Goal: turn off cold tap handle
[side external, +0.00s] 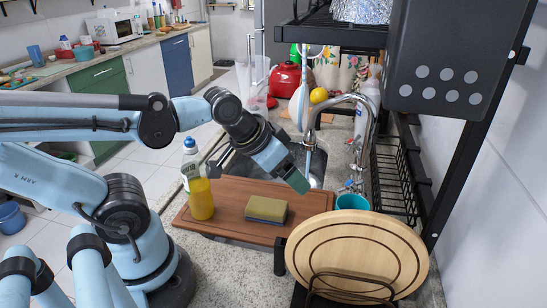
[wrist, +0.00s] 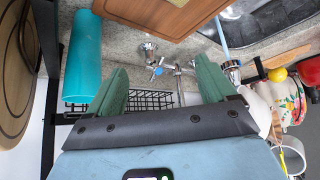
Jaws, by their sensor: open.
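The metal faucet (side external: 340,100) rises behind the sink, with a pale streak like running water below its spout. A small tap handle with a blue mark (wrist: 157,70), which looks like the cold tap handle, shows between my fingers in the wrist view; in the side view it is small beside the teal cup (side external: 350,186). My gripper (side external: 298,181) has green fingers, which are apart and empty (wrist: 161,68). In the side view it is above the cutting board, left of the handles, apparently not touching them.
The cutting board (side external: 235,196) bears a sponge (side external: 267,209) and a yellow soap bottle (side external: 200,196). A teal cup (wrist: 81,58) stands near the blue-marked handle. A black wire basket (side external: 392,180) and the rack (side external: 450,140) bound the right side.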

